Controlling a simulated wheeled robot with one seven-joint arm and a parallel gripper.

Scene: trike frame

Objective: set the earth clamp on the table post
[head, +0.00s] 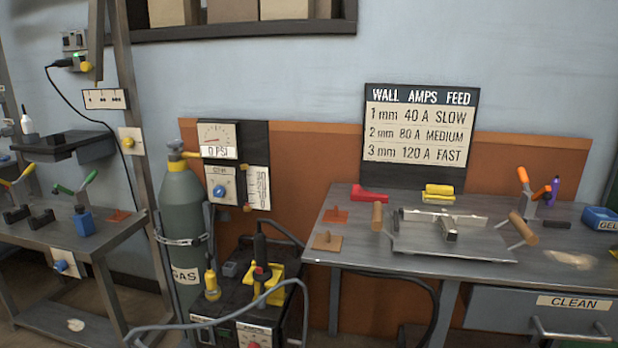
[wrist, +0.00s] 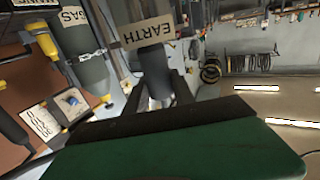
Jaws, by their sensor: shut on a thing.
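My gripper (wrist: 165,88) shows only in the wrist view, with its dark fingers closed in the middle of the picture. It is shut on a dark grey piece with a tan EARTH label (wrist: 150,32), which I take for the earth clamp. The clamp's jaws and how it sits in the fingers cannot be made out. A large green block with a dark edge fills the bottom of this view. In the head view the steel welding table (head: 440,262) stands at the right. I cannot pick out its post for certain.
A grey cable (head: 215,318) loops from the welder (head: 228,318) and leaves the head view at the bottom left. A gas cylinder (head: 182,215) stands left of the welder. Clamps, a plate and tools crowd the welding table. Another bench (head: 80,238) stands at the left.

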